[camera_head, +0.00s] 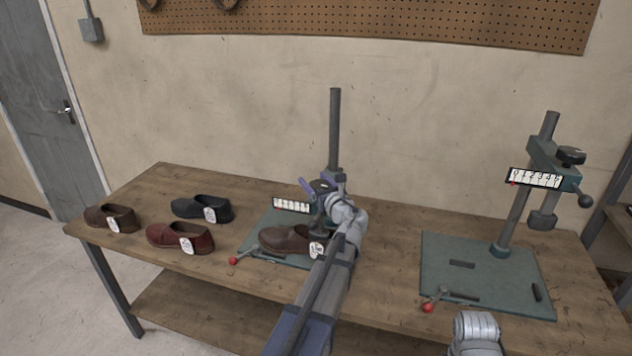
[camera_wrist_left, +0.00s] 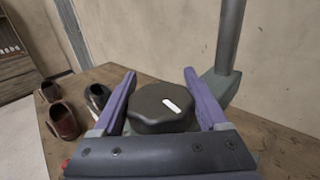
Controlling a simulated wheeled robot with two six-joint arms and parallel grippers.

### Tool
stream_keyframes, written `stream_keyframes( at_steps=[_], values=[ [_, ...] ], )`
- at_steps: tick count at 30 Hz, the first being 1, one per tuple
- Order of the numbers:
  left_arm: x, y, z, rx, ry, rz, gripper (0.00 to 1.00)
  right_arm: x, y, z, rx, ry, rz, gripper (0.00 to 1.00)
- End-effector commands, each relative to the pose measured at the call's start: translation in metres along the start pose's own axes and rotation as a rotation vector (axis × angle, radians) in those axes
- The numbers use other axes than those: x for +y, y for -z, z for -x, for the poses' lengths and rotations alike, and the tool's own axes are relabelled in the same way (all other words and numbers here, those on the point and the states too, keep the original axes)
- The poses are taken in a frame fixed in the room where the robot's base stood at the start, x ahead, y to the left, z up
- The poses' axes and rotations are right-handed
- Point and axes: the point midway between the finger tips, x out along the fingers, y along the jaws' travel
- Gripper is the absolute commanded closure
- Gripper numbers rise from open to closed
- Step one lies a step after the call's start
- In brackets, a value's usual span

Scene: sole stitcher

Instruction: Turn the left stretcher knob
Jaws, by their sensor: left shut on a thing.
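The left stretcher has a dark post (camera_head: 335,130), a white scale (camera_head: 290,204) and a green base plate (camera_head: 252,236). Its knob (camera_wrist_left: 160,110) is black and round, with a white mark on top towards the right in the left wrist view. My left gripper (camera_head: 319,186) is at this knob, its purple fingers on either side. It is shut on the knob, which sits between the fingers in the wrist view. My arm hides part of the stretcher head in the head view. A brown shoe (camera_head: 284,240) with a white tag is on the base plate.
A second stretcher (camera_head: 555,165) stands at the right with its own black knob (camera_head: 571,155) and an empty plate (camera_head: 440,250). A brown (camera_head: 108,217), a dark (camera_head: 192,206) and a red shoe (camera_head: 172,237) lie at the table's left. A red-tipped lever (camera_head: 233,261) lies near the left plate.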

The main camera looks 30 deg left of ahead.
Motion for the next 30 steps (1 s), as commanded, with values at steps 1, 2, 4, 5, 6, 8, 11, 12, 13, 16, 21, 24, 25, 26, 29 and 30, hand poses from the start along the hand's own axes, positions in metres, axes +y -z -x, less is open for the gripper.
stream_keyframes(
  at_steps=[1,2,4,5,6,8,11,12,13,16,21,24,25,26,29,30],
  values=[
    [-0.003,0.000,-0.002,0.000,-0.041,0.000,0.80,0.000,0.000,0.000,0.000,0.000,0.000,0.50],
    [-0.002,0.000,-0.002,0.000,-0.066,0.000,0.80,0.000,0.000,0.000,0.000,0.000,0.000,0.50],
    [-0.001,0.000,-0.002,0.000,-0.122,0.000,0.80,0.000,0.000,0.000,0.000,0.000,0.000,0.50],
    [0.000,0.000,-0.002,0.000,-0.143,0.000,0.80,0.000,0.000,0.000,0.000,0.000,0.000,0.50],
    [0.001,0.000,-0.002,0.000,-0.168,0.000,0.80,0.000,0.000,0.000,0.000,0.000,0.000,0.50],
    [0.003,0.000,-0.001,0.000,-0.199,0.000,0.80,0.000,0.000,0.000,0.000,0.000,0.000,0.50],
    [0.005,0.000,0.000,0.000,-0.229,0.000,0.80,0.000,0.000,0.000,0.000,0.000,0.000,0.50],
    [0.006,0.000,0.000,0.000,-0.235,0.000,0.80,0.000,0.000,0.000,0.000,0.000,0.000,0.50],
    [0.006,0.000,0.000,0.000,-0.238,0.000,0.80,0.000,0.000,0.000,0.000,0.000,0.000,0.50],
    [0.007,0.000,0.001,0.000,-0.240,0.000,0.80,0.000,0.000,0.000,0.000,0.000,0.000,0.50],
    [0.007,0.000,0.001,0.000,-0.239,0.000,0.80,0.000,0.000,0.000,0.000,0.000,0.000,0.50],
    [0.007,0.000,0.001,0.000,-0.239,0.000,0.13,0.000,0.000,0.000,0.000,0.000,0.000,0.50],
    [0.007,0.000,0.001,0.000,-0.238,0.000,0.09,0.000,0.000,0.000,0.000,0.000,0.000,0.50],
    [0.007,0.000,0.001,0.000,-0.238,0.000,0.06,0.000,0.000,0.000,0.000,0.000,0.000,0.50],
    [0.007,0.000,0.001,0.000,-0.238,0.000,0.00,0.000,0.000,0.000,0.000,0.000,0.000,0.50],
    [0.007,0.000,0.001,0.000,-0.238,0.000,0.00,0.000,0.000,0.000,0.000,0.000,0.000,0.50]
  ],
)
